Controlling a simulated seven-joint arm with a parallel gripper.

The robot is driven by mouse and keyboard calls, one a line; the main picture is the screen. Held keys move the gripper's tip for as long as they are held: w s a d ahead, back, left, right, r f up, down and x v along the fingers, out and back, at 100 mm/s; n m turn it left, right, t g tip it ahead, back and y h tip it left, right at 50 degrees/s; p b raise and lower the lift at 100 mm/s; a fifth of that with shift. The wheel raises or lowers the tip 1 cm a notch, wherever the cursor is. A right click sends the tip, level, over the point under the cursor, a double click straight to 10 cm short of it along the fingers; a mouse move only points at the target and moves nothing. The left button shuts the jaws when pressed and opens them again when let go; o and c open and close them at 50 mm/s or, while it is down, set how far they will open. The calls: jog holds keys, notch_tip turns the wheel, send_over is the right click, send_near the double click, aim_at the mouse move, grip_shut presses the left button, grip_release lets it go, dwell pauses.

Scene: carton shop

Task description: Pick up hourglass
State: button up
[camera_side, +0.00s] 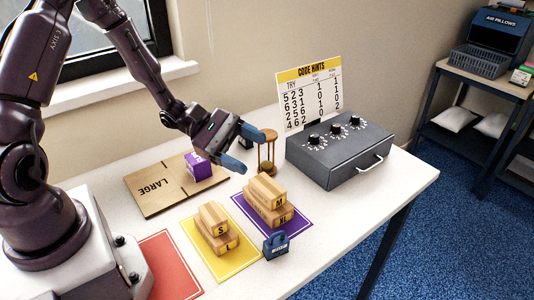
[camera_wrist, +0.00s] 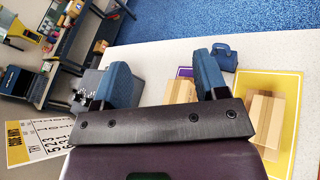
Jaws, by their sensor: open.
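The hourglass (camera_side: 267,153) stands upright on the white table, with wooden ends and posts, left of the grey dial box. My gripper (camera_side: 244,150) is open just to the left of the hourglass in the side view, its blue fingers apart and pointing toward it. Nothing is between the fingers. In the wrist view my gripper (camera_wrist: 163,82) shows two blue fingers spread wide; I cannot make out the hourglass there.
A grey box with dials (camera_side: 340,151) and a code card (camera_side: 309,94) stand close right of the hourglass. Small cartons (camera_side: 268,192) sit on the purple mat (camera_side: 298,228) and the yellow mat (camera_side: 222,268). A purple block (camera_side: 198,166) rests on a flat carton (camera_side: 150,192). A blue bag-shaped object (camera_side: 276,246) is in front.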

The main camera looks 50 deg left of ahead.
jog(key=w+a+f+n+t+y, duration=0.3)
jog(key=w+a+n+t+y, duration=0.35)
jog(key=w+n+t, duration=0.35)
jog(key=n+y, duration=0.4)
jog(key=n, duration=0.1)
send_over(267, 154)
jog(key=s, duration=0.3)
jog(key=shift+f, duration=1.65)
jog(key=shift+t, duration=0.3)
jog(key=f, duration=0.4)
jog(key=shift+w+a+f, duration=0.15)
jog(key=shift+a, duration=0.25)
jog(key=shift+w+d, duration=0.15)
jog(key=shift+w, duration=1.35)
jog(key=c, duration=0.9)
